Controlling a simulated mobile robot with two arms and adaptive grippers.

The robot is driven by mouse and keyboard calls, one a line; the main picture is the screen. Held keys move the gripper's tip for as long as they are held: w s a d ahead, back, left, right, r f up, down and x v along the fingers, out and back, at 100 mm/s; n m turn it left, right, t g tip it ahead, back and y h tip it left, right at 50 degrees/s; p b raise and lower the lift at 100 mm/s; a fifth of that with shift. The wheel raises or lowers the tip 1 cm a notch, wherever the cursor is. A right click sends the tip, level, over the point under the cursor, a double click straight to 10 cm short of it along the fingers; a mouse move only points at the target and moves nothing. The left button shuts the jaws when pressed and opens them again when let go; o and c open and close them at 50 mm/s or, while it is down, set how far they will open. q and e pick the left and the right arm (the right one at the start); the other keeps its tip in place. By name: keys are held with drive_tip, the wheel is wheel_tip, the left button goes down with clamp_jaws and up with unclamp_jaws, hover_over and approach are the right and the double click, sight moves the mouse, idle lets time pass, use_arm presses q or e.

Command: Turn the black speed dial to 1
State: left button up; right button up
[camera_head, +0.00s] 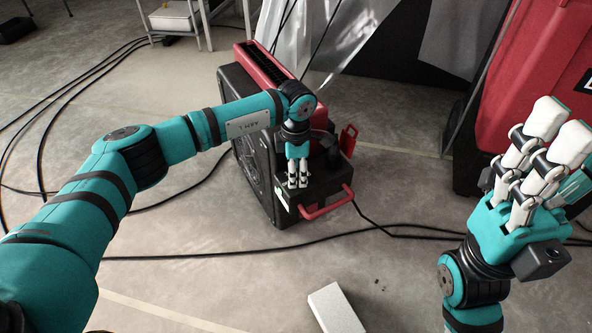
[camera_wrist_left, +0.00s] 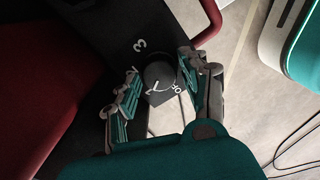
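The black speed dial (camera_wrist_left: 160,76) shows in the left wrist view as a round knob on a dark panel. A white 3 is printed on the panel beyond it, and partly hidden "OF" lettering is at its lower right. A white mark lies at its near edge; I cannot tell whether it is a pointer or a digit. My left gripper (camera_wrist_left: 157,88) is open, with fingers on both sides of the dial and a gap at the left. In the head view this gripper (camera_head: 298,178) points down onto the machine and hides the dial. My right gripper (camera_head: 556,140) is raised at the right, away from the machine.
The red and black machine (camera_head: 262,72) stands on the concrete floor, with a red handle (camera_head: 328,205) in front. A larger red machine (camera_head: 545,65) stands at the right.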

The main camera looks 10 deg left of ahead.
use_arm(q)
wheel_tip(320, 180, up, 12)
idle(0.6)
